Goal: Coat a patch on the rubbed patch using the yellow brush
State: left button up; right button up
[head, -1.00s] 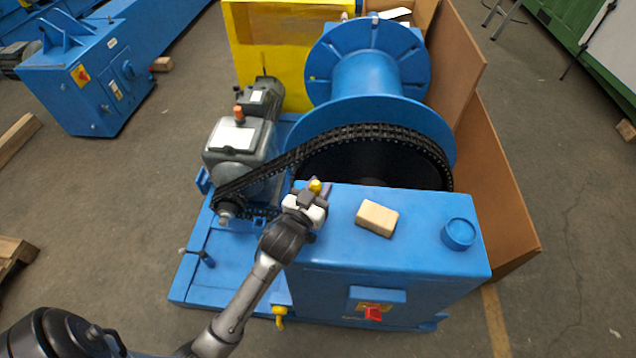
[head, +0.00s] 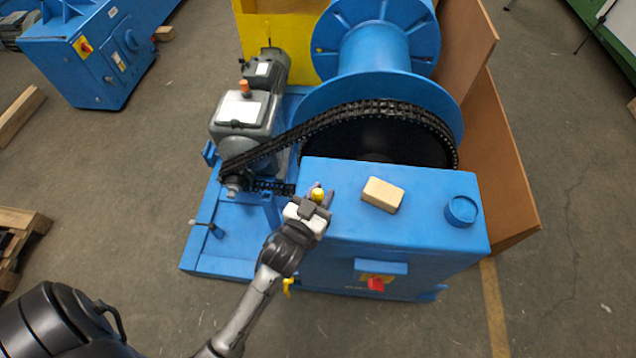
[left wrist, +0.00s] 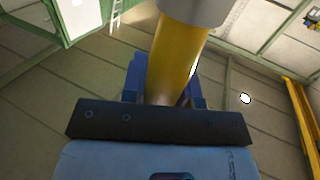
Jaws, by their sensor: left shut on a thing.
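My left gripper (head: 318,197) is shut on the yellow brush (head: 317,194), above the left edge of the blue cabinet top. In the left wrist view the brush (left wrist: 178,62) is a thick yellow cylinder with a grey end, standing between the dark blue fingers. Its bristles are not clearly visible. I cannot pick out the rubbed patch. The black chain (head: 310,126) loops from the small sprocket by the grey motor gearbox to the large wheel beside the blue drum. My right gripper is not in view.
A beige block (head: 383,194) and a round blue cup-like part (head: 461,210) sit on the blue cabinet top (head: 420,232). The grey motor gearbox (head: 243,115) stands left of the drum (head: 375,50). Brown panels (head: 490,150) stand on the right.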

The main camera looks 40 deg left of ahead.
pick_arm(q)
jog(key=shift+w+a+p, duration=0.7)
jog(key=shift+w+a, duration=2.05)
jog(key=shift+w, duration=1.55)
notch_tip(320, 180, up, 8)
jog(key=p, duration=0.7)
jog(key=shift+p, duration=0.35)
